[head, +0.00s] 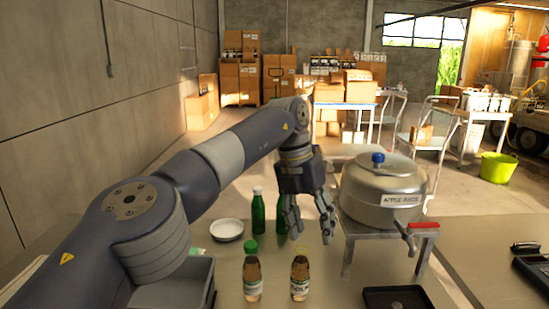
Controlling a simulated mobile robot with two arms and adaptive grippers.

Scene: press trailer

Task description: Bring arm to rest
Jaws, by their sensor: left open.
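My left arm comes in from the left and reaches over the table. My left gripper (308,222) hangs fingers down near the middle of the view, with its fingers apart and nothing seen between them. It is left of the metal apple juice pot (384,192) and in front of a green bottle (282,215), which it partly hides. A second green bottle (258,210) stands to the left of that one. My right gripper is not in the view.
Two small juice bottles (252,279) (299,278) stand in front. A white bowl (227,230), a grey bin (200,285) and a black tray (397,298) are on the table. The pot rests on a metal stand (375,233) with a red-handled tap (424,225).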

